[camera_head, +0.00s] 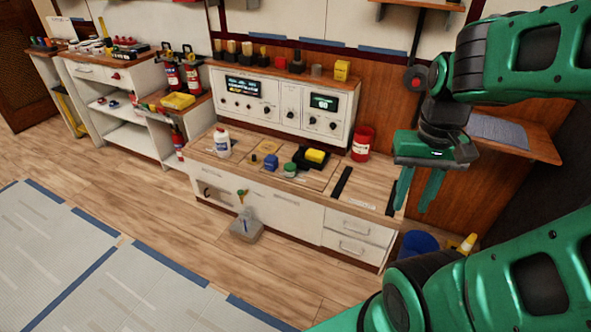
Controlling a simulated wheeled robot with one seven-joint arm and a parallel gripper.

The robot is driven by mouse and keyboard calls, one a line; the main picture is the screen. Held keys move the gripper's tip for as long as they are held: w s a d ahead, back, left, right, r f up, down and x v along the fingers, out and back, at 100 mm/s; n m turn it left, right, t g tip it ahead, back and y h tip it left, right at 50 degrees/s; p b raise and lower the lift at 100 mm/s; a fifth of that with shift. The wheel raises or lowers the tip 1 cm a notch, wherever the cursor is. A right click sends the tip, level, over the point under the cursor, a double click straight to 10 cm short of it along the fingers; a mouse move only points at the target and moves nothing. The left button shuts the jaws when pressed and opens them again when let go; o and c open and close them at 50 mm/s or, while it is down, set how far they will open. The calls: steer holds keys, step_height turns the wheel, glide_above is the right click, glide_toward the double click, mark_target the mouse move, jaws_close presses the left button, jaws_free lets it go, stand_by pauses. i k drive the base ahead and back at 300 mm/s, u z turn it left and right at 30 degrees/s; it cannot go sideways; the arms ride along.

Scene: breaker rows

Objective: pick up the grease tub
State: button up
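A red tub (362,144) with a pale label stands upright at the right end of the workbench (376,192), beside the control panel. It looks most like the grease tub, but its label is too small to read. My green gripper (411,208) hangs to the right of the red tub in the picture, fingers pointing down. Its two fingers are apart with nothing between them. The gripper does not cover the red tub, and a clear gap shows between them.
On the bench stand a white bottle (222,141), a blue item (271,162), a green round item (289,169) and a yellow block (316,155) on a black piece. The control panel (290,98) rises behind them. A wooden shelf (528,140) is at right. Floor in front is mostly clear.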

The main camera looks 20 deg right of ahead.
mark_target(289, 168)
steer(key=u, duration=0.05)
steer(key=i, duration=0.9)
